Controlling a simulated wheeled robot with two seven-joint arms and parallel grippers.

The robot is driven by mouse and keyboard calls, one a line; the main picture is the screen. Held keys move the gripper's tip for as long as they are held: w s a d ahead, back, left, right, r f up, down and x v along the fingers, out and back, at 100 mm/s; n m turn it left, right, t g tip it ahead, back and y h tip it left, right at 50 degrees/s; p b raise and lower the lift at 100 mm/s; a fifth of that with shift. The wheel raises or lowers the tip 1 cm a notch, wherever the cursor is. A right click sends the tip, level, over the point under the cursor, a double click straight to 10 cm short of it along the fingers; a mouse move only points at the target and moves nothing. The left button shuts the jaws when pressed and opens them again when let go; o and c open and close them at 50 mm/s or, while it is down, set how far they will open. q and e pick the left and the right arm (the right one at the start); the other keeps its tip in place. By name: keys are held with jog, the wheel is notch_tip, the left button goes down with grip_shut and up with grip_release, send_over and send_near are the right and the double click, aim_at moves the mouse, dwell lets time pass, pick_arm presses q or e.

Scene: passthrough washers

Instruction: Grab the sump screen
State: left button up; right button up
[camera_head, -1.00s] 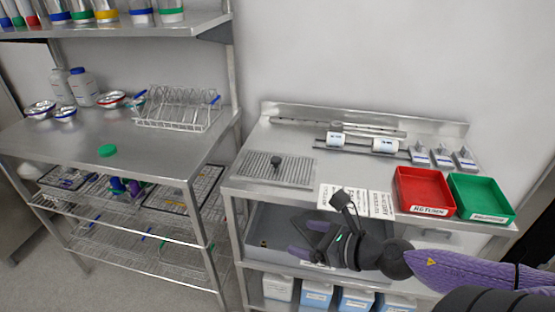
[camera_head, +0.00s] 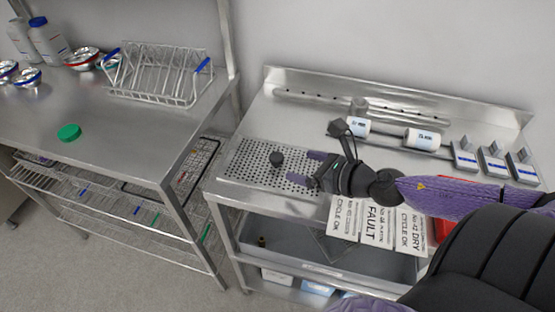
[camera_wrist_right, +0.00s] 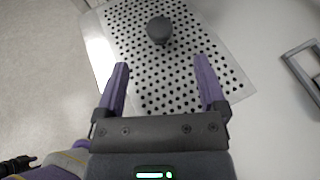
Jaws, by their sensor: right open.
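The sump screen is a perforated metal plate (camera_head: 250,168) with a dark round knob (camera_head: 277,159) on top. It lies flat on the left part of the steel bench in the head view. In the right wrist view the plate (camera_wrist_right: 140,60) and its knob (camera_wrist_right: 159,30) sit ahead of the fingers. My right gripper (camera_head: 312,168) is open and empty, just right of the knob, its purple fingers over the plate's right part. In the wrist view the knob lies beyond the gap between the fingertips (camera_wrist_right: 162,72).
Printed cards (camera_head: 377,222) hang at the bench front. A red tray (camera_head: 443,231) is mostly hidden by my arm. A steel table with a wire rack (camera_head: 160,75) stands left.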

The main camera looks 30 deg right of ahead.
aim_at(282, 160)
jog(key=shift+x, duration=3.25)
grip_shut()
